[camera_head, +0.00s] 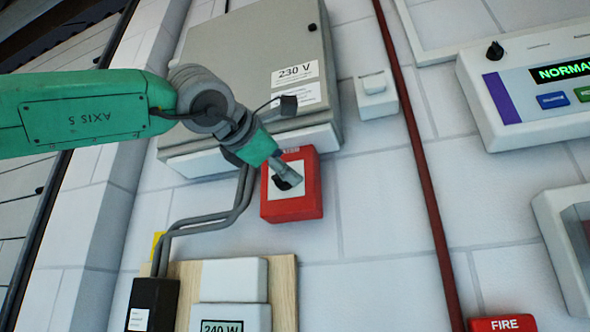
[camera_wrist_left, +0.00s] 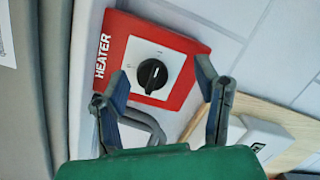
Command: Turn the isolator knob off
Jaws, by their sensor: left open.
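The isolator is a red box (camera_head: 293,207) with a white face and a black rotary knob (camera_head: 289,182), mounted on the tiled wall. My left gripper (camera_head: 287,172) is in front of the box and partly covers the knob in the head view. In the left wrist view its fingers (camera_wrist_left: 160,90) are open, one on either side of the knob, with nothing between them gripped. My right gripper is out of view.
A grey 230 V cabinet (camera_head: 250,50) sits above the isolator. Grey cables (camera_head: 205,222) run down to its left. A wooden board (camera_head: 284,290) with white units is below. A red pipe (camera_head: 425,180) runs down the wall to the right, and a NORMAL display panel (camera_head: 520,95) lies beyond it.

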